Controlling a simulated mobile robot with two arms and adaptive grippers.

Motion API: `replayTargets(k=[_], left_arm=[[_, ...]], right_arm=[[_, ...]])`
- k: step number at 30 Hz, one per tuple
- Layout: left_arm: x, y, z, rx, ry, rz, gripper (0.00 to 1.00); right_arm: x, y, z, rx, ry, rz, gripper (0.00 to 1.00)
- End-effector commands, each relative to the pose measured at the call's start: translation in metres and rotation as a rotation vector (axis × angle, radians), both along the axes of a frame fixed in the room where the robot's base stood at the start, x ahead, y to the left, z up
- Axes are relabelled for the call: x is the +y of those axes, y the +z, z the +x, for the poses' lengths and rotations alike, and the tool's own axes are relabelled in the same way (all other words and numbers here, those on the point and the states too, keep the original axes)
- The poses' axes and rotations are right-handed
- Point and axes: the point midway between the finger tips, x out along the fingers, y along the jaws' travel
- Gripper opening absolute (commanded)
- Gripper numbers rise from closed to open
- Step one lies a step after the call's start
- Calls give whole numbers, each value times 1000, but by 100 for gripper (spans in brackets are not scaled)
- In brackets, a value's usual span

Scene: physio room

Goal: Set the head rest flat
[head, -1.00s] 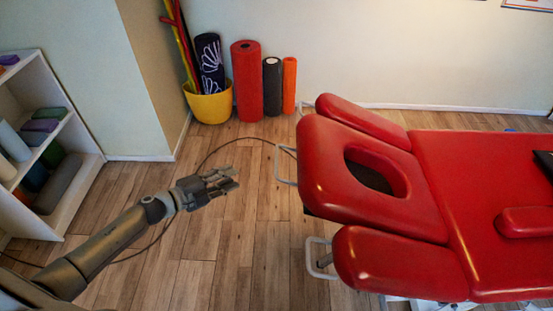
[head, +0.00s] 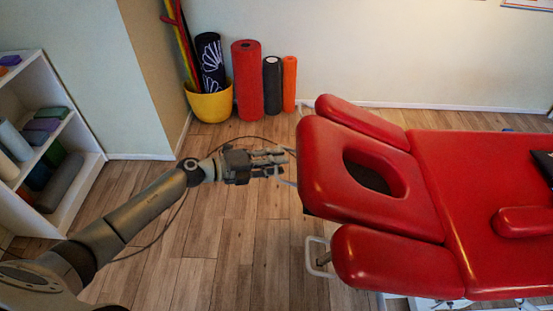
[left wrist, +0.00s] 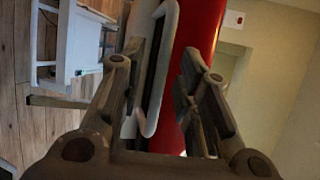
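The red head rest (head: 330,185), with its oval face hole, is at the left end of the red treatment table (head: 450,190). It looks angled against the main pad; how far I cannot tell. A pale metal bar handle (head: 284,182) sticks out at its left end. My left gripper (head: 280,162) is at this handle, pointing right. In the left wrist view the gripper (left wrist: 163,65) has its fingers apart, with the handle (left wrist: 152,125) showing between them and the red head rest (left wrist: 203,30) just beyond. Whether a finger touches the handle I cannot tell. My right gripper is out of view.
Red arm pads (head: 385,262) and (head: 360,120) flank the head rest. A second pale bar (head: 318,258) sits below. A yellow bucket (head: 210,105) and foam rollers (head: 247,80) stand by the wall. A shelf (head: 85,165) is at left. Floor between is clear, apart from a cable.

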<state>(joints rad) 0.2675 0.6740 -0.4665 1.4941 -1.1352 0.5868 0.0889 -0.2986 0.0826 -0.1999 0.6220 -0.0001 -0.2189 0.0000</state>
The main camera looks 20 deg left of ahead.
Motion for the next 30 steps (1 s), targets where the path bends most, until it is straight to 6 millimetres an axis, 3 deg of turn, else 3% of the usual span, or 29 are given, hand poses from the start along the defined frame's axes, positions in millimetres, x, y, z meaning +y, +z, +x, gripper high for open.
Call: replayTargets(k=[11, 18, 30], left_arm=[[-5, -2, 5, 1, 0, -1, 31], [-5, -2, 4, 1, 1, -1, 1], [-7, -6, 4, 0, 0, -4, 0]], right_arm=[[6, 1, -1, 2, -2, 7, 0], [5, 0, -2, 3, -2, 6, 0], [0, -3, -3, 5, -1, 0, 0]])
